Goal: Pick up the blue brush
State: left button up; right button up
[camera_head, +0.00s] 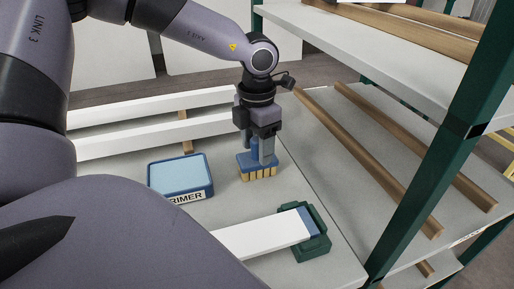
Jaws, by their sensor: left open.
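The blue brush (244,161) stands on the grey tabletop with its yellow bristles facing down. It shows just right of the primer tray (180,177). My left gripper (266,154) comes down over the brush from above, with its jaws open. A finger reaches down beside the blue handle and hides part of it. I cannot tell whether the fingers touch the brush. My right gripper is not in view.
A white board (262,236) runs into a dark green clamp-like holder (313,246) at the front. White boards (150,113) lie across the back left. A green-framed rack (440,150) with wooden strips stands at the right.

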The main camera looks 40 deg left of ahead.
pick_arm(q)
grip_shut()
jog(key=shift+r, duration=0.1)
notch_tip(320, 180, up, 20)
dwell(0.7)
